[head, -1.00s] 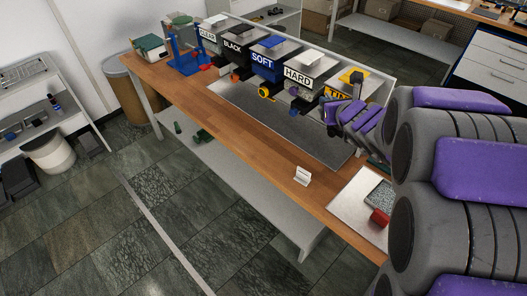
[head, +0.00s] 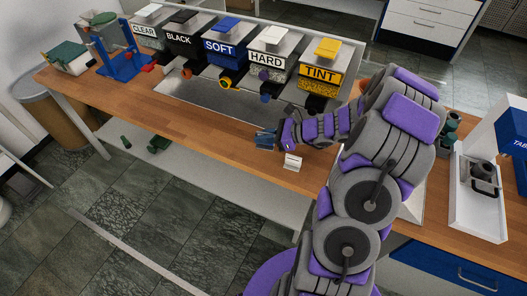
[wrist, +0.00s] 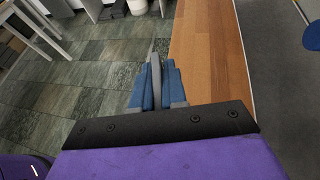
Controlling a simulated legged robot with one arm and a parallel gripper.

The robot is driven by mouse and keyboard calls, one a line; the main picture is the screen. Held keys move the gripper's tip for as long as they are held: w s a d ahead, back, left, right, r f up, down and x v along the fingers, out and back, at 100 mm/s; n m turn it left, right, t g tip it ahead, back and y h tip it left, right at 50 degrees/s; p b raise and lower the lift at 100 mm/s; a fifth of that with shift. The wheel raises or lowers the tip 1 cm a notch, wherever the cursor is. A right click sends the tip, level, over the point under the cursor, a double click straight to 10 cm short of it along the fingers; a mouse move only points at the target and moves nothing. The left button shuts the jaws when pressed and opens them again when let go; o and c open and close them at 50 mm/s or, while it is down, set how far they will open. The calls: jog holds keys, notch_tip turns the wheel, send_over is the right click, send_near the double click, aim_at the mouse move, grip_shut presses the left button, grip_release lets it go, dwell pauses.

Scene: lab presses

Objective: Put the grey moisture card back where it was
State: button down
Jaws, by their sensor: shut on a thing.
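My gripper (head: 265,139) is over the front part of the wooden bench, just left of and behind a small white stand (head: 292,163). In the wrist view its blue fingers (wrist: 156,78) are closed around a thin grey piece seen edge-on, which I take for the grey moisture card (wrist: 154,58). It points forward beyond the fingertips. In the head view the card cannot be made out apart from the blue fingers. Its face is hidden.
Presses labelled CLEAR, BLACK, SOFT, HARD and TINT (head: 318,72) line the back of the bench (head: 215,138). A blue stand (head: 122,65) is at the left end. A white tray (head: 478,210) lies at right. Bare wood lies left of my gripper.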

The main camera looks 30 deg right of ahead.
jog(key=s+f+n+g+y, duration=0.1)
jog(key=s+f+n+g, duration=0.1)
jog(key=s+f, duration=0.55)
jog(key=w, duration=0.2)
jog(key=w+d+b, duration=0.1)
jog(key=w, duration=0.1)
jog(key=w+d+b, duration=0.1)
jog(key=w, duration=0.1)
jog(key=shift+d+f, duration=0.1)
jog(key=shift+d, duration=0.05)
jog(key=w, duration=0.3)
jog(key=w+a+b, duration=0.1)
jog(key=w, duration=0.3)
jog(key=shift+w+a+f+b, duration=0.1)
jog(key=shift+w+a+b, duration=0.1)
jog(key=shift+b, duration=0.1)
jog(key=shift+w+d, duration=0.1)
jog(key=shift+w, duration=0.3)
jog(key=f+b, duration=0.1)
jog(key=f, duration=0.2)
jog(key=shift+d+f+b, duration=0.35)
jog(key=shift+a, duration=0.35)
